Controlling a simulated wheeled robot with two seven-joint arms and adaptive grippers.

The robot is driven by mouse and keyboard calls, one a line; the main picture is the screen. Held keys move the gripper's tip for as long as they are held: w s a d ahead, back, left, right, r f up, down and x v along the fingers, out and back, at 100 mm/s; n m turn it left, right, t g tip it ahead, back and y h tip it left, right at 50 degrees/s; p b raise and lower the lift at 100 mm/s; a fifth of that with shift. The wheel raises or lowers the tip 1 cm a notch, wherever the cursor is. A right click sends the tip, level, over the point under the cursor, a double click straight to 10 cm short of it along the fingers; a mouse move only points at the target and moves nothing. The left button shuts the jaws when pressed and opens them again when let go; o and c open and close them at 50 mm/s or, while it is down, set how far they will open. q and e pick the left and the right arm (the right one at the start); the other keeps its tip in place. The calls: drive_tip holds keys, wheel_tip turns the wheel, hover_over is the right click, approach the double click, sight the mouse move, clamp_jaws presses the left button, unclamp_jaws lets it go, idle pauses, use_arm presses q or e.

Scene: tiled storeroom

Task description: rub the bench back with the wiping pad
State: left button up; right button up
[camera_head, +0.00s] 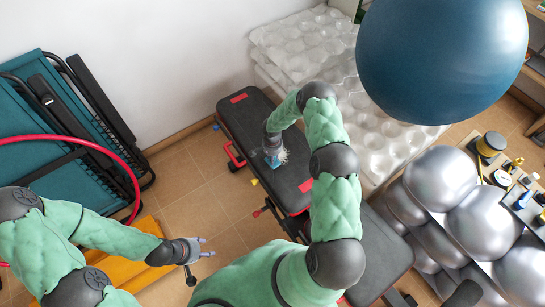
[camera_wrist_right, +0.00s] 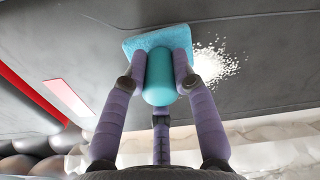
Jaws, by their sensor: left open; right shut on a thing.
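The black bench back (camera_head: 240,112) slants through the middle of the head view, with red marks at its ends; its dark surface also fills the right wrist view (camera_wrist_right: 270,80). My right gripper (camera_head: 273,145) is shut on the teal cylindrical handle (camera_wrist_right: 158,85) of the wiping pad (camera_wrist_right: 137,43). The pad lies against the bench back, largely hidden by the gripper in the head view (camera_head: 272,161). A patch of white grains (camera_wrist_right: 214,64) lies right beside the pad's edge. My left gripper (camera_head: 203,248) is open and empty, over the floor left of the bench.
A large blue ball (camera_head: 440,55) is at the upper right, with silver balls (camera_head: 480,215) below it. Folded teal loungers (camera_head: 60,125) and a red hoop (camera_head: 110,148) are at left. Translucent bubbly sheets (camera_head: 375,125) lie behind the bench.

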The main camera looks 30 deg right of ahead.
drive_tip(key=shift+f+b, duration=1.1)
drive_tip(key=shift+f, duration=0.1)
drive_tip(key=shift+r, duration=0.1)
drive_tip(key=shift+w+d+b, duration=0.15)
drive_tip(key=shift+d+b, duration=0.4)
drive_tip(key=shift+d, duration=1.25)
drive_tip(key=shift+w+d+b, duration=0.1)
drive_tip(key=shift+d+b, duration=0.7)
drive_tip(key=shift+d, duration=0.7)
drive_tip(key=shift+w+d+b, duration=0.15)
drive_tip(key=shift+d+b, duration=0.7)
drive_tip(key=shift+d, duration=1.2)
drive_tip(key=shift+w+a+b, duration=0.1)
drive_tip(key=shift+w+b, duration=0.8)
drive_tip(key=shift+w, duration=0.4)
drive_tip(key=shift+s+a, duration=0.15)
drive_tip(key=shift+a, duration=1.55)
drive_tip(key=shift+s+a, duration=0.15)
drive_tip(key=shift+a, duration=0.9)
drive_tip(key=shift+s+a, duration=0.1)
drive_tip(key=shift+a, duration=0.9)
